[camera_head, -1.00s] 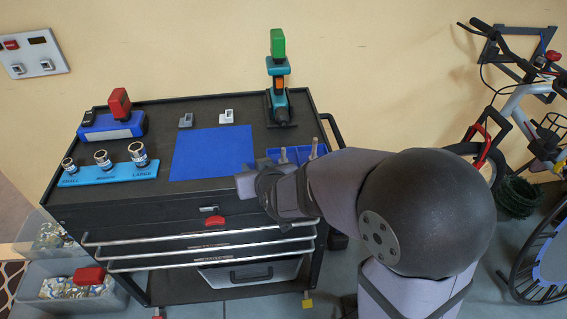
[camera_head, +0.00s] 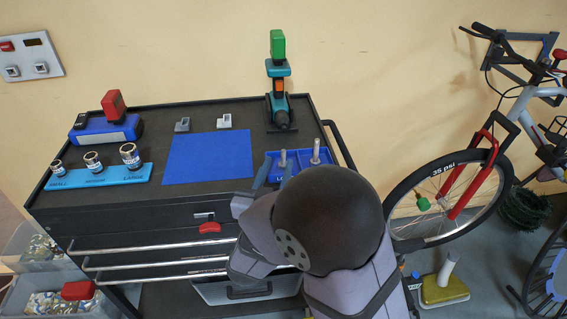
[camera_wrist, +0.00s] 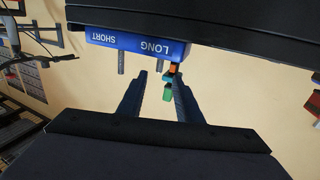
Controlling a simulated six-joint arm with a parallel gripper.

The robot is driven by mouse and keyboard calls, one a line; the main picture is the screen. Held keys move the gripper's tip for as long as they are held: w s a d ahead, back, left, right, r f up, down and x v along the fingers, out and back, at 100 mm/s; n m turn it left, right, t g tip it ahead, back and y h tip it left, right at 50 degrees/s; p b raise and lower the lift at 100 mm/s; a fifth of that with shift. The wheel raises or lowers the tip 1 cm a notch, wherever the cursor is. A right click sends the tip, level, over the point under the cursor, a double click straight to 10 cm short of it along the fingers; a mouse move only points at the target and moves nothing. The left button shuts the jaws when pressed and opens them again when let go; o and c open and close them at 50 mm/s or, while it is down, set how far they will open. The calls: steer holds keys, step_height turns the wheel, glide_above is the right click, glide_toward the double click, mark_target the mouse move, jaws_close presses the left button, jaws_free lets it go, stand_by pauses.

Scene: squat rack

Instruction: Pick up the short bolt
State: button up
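Two grey bolts stand upright in a blue tray (camera_head: 329,157) at the cart's right side. The left bolt (camera_head: 283,159) looks shorter than the right bolt (camera_head: 316,151). In the wrist view, which is upside down, the tray front (camera_wrist: 137,44) reads LONG and SHORT. The shorter-looking bolt (camera_wrist: 160,66) is on the LONG side, the taller bolt (camera_wrist: 121,62) on the SHORT side. My gripper (camera_head: 274,168) is open and empty at the tray's front, pointing towards the left bolt. In the wrist view this bolt appears between the fingertips (camera_wrist: 155,76); I cannot tell the remaining distance.
A teal drill with a green top (camera_head: 279,90) stands behind the tray. A blue mat (camera_head: 208,158) lies left of it. Sockets on a light blue holder (camera_head: 98,176) and a blue box (camera_head: 105,130) are further left. A bicycle (camera_head: 463,170) stands at the right.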

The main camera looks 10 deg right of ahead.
mark_target(283, 153)
steer(key=shift+p+x, duration=0.9)
steer(key=shift+x, duration=2.6)
steer(key=shift+d, duration=0.1)
jaws_close()
